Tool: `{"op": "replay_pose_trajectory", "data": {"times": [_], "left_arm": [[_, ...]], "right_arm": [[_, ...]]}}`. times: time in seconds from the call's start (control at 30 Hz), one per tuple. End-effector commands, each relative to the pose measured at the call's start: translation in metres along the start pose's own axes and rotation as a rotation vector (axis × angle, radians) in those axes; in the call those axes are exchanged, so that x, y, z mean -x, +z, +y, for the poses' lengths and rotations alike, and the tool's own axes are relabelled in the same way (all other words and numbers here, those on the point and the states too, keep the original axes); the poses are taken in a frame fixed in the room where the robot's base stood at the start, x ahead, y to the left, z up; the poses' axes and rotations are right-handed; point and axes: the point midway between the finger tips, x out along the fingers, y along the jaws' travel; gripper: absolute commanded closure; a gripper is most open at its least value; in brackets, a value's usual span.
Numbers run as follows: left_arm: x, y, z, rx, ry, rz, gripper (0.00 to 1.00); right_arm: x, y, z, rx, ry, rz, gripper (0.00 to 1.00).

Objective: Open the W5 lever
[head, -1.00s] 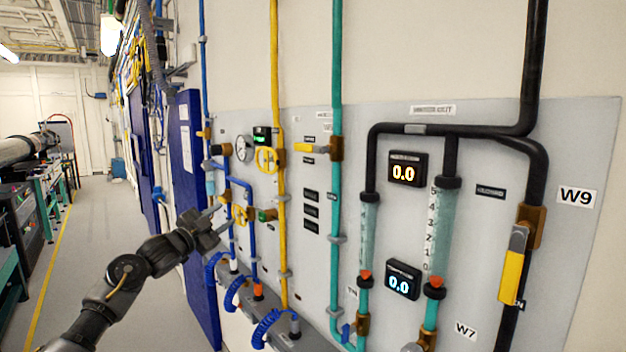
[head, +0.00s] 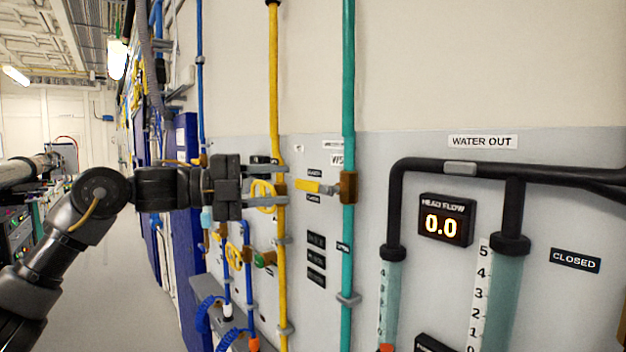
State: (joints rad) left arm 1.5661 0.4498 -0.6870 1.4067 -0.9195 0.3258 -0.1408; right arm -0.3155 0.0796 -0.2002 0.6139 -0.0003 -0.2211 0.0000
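The W5 lever (head: 308,187) is a yellow handle on a brass valve body (head: 348,187) on the green vertical pipe. It lies about horizontal, across the pipe, pointing left. The W5 label (head: 337,160) is just above it, partly cut off by the pipe. My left gripper (head: 270,185) is left of the lever at about its height, in front of the yellow pipe. Its two fingers point right, one above the other with a gap, and it is open. I see no contact with the lever. My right gripper is not in view.
Blue hoses (head: 205,312) hang below. A head flow display (head: 445,221) reads 0.0 on the right. Black pipes (head: 430,166) run under the WATER OUT sign (head: 482,142).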

Motion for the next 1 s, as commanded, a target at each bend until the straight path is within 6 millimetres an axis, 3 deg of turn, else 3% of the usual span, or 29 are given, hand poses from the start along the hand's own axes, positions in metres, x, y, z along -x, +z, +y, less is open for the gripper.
{"op": "replay_pose_trajectory", "data": {"times": [0.13, 0.37, 0.5, 0.87, 1.0], "left_arm": [[-0.026, 0.002, -0.003, 0.005, 0.001, -0.007, 0.60], [-0.063, 0.003, -0.002, 0.004, 0.001, -0.008, 0.60], [-0.077, 0.003, -0.001, 0.004, -0.001, -0.007, 0.60], [-0.081, 0.003, 0.001, 0.003, -0.001, -0.010, 0.60], [-0.081, 0.003, 0.001, 0.003, -0.001, -0.010, 0.77]], "right_arm": [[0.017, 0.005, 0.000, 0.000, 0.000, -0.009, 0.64], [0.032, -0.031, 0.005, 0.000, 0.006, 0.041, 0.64], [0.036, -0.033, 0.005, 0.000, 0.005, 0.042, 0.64], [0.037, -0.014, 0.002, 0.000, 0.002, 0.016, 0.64], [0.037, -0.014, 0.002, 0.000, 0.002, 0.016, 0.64]]}}
